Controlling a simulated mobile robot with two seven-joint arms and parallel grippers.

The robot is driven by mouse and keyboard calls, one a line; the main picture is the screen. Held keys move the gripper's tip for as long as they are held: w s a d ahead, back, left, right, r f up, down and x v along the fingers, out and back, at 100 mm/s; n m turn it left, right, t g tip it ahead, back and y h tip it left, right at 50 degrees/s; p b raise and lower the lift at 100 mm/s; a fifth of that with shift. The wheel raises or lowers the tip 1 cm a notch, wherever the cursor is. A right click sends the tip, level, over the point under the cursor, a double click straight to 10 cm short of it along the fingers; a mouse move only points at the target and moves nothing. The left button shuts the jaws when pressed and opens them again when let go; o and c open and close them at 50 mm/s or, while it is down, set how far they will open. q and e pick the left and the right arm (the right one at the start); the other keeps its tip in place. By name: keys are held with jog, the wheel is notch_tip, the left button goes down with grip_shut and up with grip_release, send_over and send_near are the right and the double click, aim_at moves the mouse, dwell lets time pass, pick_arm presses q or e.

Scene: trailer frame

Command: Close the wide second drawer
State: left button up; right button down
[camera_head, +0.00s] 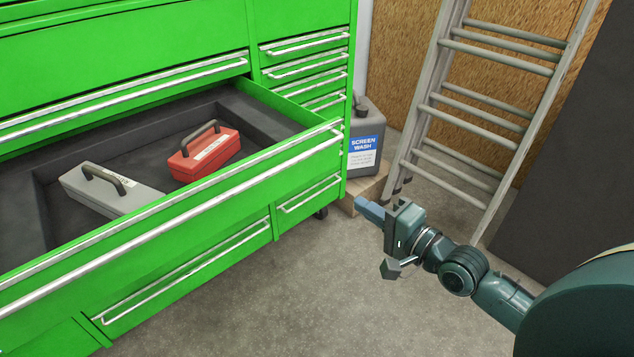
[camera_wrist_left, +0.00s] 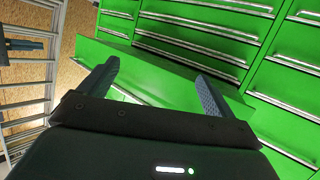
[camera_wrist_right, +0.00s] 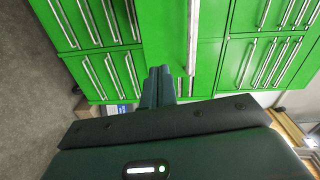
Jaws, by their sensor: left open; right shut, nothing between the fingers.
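The wide drawer (camera_head: 190,210) of the green tool cabinet stands pulled well out, with a long silver handle (camera_head: 170,227) across its front. A grey toolbox (camera_head: 130,205) and a red toolbox (camera_head: 207,158) lie inside on its dark floor. My right gripper (camera_head: 366,208) is shut and empty, to the right of the drawer's right end and apart from it. Its closed fingers also show in the right wrist view (camera_wrist_right: 158,75). My left gripper (camera_wrist_left: 158,88) is open with nothing held, facing the cabinet; the head view does not show it.
The green cabinet's other drawers, including the small ones (camera_head: 305,65) at the right, look shut. A screen wash canister (camera_head: 366,140) stands beside the cabinet. A ladder (camera_head: 490,105) leans at the back right. The concrete floor (camera_head: 300,300) in front is clear.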

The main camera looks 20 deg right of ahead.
jog(key=w+r+m, duration=0.1)
jog(key=w, duration=0.1)
jog(key=b, duration=0.2)
send_near(308, 159)
jog(key=shift+t, duration=0.3)
jog(key=x, duration=0.7)
jog(key=shift+f, duration=0.3)
